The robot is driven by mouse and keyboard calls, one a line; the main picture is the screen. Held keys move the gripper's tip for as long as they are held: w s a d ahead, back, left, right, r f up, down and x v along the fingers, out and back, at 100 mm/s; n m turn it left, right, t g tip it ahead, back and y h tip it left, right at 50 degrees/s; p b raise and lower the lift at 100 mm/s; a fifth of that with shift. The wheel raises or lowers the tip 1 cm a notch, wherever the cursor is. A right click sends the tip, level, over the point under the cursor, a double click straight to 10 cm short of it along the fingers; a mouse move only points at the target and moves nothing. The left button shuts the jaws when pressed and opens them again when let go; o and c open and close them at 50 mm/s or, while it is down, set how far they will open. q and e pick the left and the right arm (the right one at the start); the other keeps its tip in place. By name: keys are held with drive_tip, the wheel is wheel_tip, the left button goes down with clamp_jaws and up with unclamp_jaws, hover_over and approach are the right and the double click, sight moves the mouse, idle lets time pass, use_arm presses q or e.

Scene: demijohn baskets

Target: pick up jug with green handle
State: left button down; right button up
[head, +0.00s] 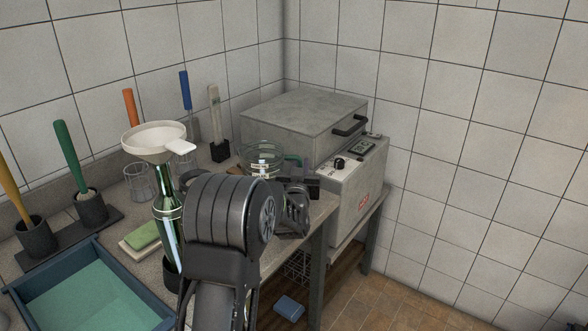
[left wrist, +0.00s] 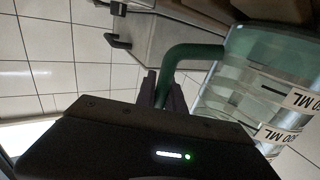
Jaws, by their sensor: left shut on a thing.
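The clear glass jug (head: 262,158) stands near the right end of the counter in the head view, partly hidden behind my arm. Its green handle (head: 295,159) points right. In the left wrist view the jug (left wrist: 245,90) lies at the right with printed "ML" labels, and its green handle (left wrist: 195,50) curves down between my fingers. My left gripper (head: 308,184) is shut on the handle; it also shows in the left wrist view (left wrist: 161,92). I cannot tell whether the jug's base touches the counter. My right gripper is not in view.
A grey lidded machine (head: 305,118) stands right behind the jug. A green bottle (head: 166,212) with a white funnel (head: 155,140) stands to the left. Brushes in holders line the wall, and a blue basin (head: 90,300) is at front left.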

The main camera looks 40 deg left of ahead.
use_arm(q)
drive_tip(key=shift+r, duration=0.2)
wheel_tip(320, 180, up, 10)
drive_tip(key=shift+f, duration=0.2)
idle(0.6)
idle(0.8)
